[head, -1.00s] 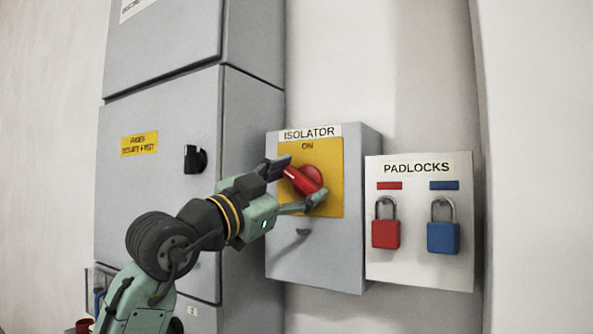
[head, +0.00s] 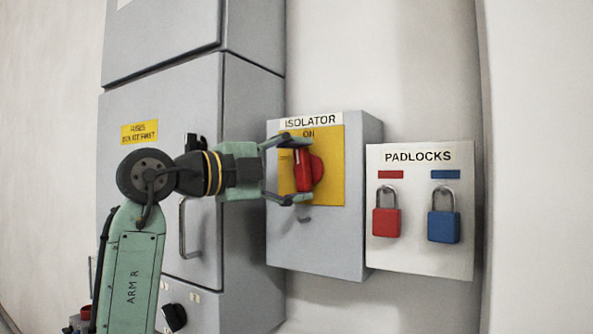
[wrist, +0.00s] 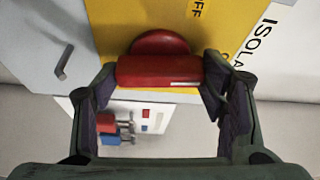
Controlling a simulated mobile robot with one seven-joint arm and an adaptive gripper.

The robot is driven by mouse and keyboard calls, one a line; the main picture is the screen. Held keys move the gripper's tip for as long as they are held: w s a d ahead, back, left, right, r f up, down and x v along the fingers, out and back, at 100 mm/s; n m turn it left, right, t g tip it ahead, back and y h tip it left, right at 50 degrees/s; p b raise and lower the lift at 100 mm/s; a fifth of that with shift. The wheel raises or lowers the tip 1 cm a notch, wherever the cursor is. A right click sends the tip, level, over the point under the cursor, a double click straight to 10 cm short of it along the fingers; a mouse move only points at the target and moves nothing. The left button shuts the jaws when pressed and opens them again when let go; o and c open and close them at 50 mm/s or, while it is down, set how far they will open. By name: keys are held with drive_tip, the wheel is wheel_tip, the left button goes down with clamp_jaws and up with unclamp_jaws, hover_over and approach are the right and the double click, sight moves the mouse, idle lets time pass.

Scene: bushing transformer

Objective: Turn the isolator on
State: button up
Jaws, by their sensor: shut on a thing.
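The isolator (head: 345,240) is a grey wall box with a yellow plate (head: 335,140) lettered ON at its top. A red rotary handle (head: 318,168) sits on the plate and stands about upright, roughly in line with ON. My gripper (head: 302,169) comes from the left, one finger above and one below the handle, shut on its ends. The wrist view shows the red handle (wrist: 160,70) between the dark finger pads, with a white mark on it. OFF shows on the yellow plate (wrist: 120,25) there. The fingers hide parts of the handle ends.
A padlocks board (head: 415,258) with a red padlock (head: 386,222) and a blue padlock (head: 443,227) hangs close right of the isolator. A tall grey cabinet (head: 245,90) stands at the left, with a pull handle (head: 184,235) behind my arm.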

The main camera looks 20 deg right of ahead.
drive_tip(key=shift+m+g, duration=0.3)
drive_tip(key=shift+m, duration=0.3)
drive_tip(key=shift+y, duration=0.3)
drive_tip(key=o, duration=1.2)
drive_tip(key=shift+c, duration=0.2)
drive_tip(key=v, duration=1.2)
drive_tip(key=shift+f, duration=0.1)
